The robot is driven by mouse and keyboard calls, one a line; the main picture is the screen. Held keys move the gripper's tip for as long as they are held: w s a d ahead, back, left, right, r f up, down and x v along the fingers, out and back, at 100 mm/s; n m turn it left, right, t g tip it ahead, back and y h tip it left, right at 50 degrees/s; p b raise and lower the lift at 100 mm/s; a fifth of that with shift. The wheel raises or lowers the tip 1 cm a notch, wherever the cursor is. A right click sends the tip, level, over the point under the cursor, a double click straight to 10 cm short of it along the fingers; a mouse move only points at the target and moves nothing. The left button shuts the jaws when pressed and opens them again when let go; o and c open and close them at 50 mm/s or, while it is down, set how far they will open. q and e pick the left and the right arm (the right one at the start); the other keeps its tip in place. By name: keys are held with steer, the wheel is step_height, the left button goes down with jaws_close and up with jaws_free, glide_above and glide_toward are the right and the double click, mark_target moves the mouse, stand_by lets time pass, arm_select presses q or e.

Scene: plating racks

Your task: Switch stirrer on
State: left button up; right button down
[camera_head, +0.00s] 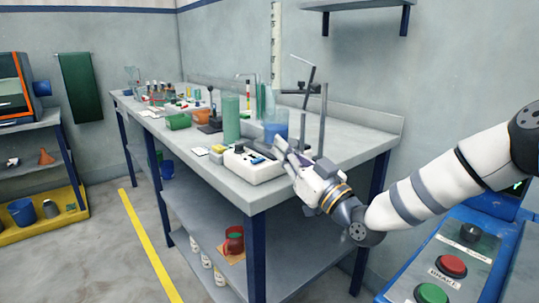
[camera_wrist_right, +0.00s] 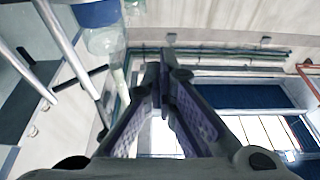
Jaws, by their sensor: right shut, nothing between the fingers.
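The stirrer, a white box-shaped unit (camera_head: 250,170) with dark and blue parts on its front and top, stands near the front right corner of the long workbench. My right gripper (camera_head: 282,146) reaches in from the right, just beside and above the unit's right side. Its fingers partly cover that side, and I cannot tell whether they touch it. In the right wrist view my right gripper (camera_wrist_right: 165,62) has its fingertips together with nothing between them. The stirrer's switch is too small to make out. My left gripper is not in view.
A blue beaker (camera_head: 275,130) and upright grey rods (camera_head: 322,120) stand close behind my gripper. A green cylinder (camera_head: 231,118) stands behind the stirrer. The bench top (camera_head: 355,150) is clear at the right. A blue console with red (camera_head: 451,266) and green (camera_head: 431,293) buttons is at lower right.

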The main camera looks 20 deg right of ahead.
steer(key=w, duration=0.1)
steer(key=w+a+f, duration=0.1)
steer(key=w, duration=0.2)
steer(key=shift+w+a+f+b, duration=0.25)
steer(key=shift+a+f+b, duration=0.05)
steer(key=shift+f, duration=0.05)
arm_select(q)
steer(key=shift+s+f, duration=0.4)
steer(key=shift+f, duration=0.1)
arm_select(e)
steer(key=shift+f, duration=0.35)
steer(key=shift+d+f+m+h, duration=0.1)
steer(key=shift+f+m+h, duration=0.3)
steer(key=shift+m, duration=0.5)
step_height(320, 180, up, 4)
steer(key=p, duration=0.2)
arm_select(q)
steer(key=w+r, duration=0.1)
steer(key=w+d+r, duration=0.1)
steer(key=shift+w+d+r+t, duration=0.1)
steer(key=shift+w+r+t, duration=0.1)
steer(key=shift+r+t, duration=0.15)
arm_select(e)
steer(key=v, duration=1)
steer(key=shift+d, duration=0.25)
